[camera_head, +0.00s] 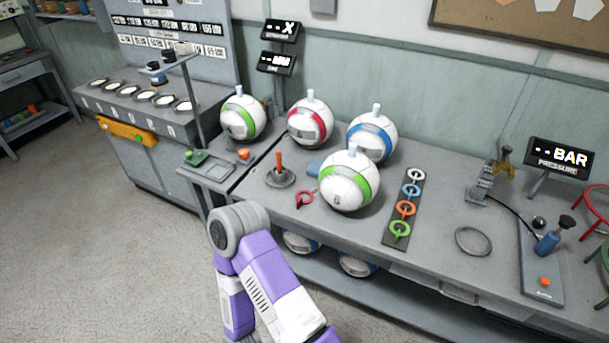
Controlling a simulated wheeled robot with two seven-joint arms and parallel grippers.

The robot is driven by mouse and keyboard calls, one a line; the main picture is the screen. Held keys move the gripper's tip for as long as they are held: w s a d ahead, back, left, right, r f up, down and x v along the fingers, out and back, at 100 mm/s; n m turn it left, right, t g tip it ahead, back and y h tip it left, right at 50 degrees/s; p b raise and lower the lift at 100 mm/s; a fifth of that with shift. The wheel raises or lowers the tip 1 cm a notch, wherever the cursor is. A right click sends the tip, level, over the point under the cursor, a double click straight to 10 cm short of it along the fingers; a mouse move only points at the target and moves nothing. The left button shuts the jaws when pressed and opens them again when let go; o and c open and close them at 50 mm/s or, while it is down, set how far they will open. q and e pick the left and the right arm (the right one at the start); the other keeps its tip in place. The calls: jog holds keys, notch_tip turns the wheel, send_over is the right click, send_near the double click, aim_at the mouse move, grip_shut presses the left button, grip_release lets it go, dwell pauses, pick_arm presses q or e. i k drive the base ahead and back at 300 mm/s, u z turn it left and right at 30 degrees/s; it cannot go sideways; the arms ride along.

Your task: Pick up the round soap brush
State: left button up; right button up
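An upright orange handle (279,161) stands in a round grey dish (291,180) on the workbench, left of the balls. It looks like the round soap brush, but its bristles are not visible, and I cannot be sure. It stands free, with nothing of mine touching it. One of my purple and white arms rises from the bottom edge, with its grey joint below and left of the dish. Neither gripper shows in this view.
Several white balls with coloured bands, such as the near green one (349,193), stand right of the dish. A red ring-shaped tool (304,199) and a blue item (314,166) lie close by. A strip of coloured rings (393,237) lies further right.

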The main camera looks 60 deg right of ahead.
aim_at(279, 160)
jog(key=u, duration=0.3)
jog(key=k, duration=0.05)
jog(key=z, duration=1.4)
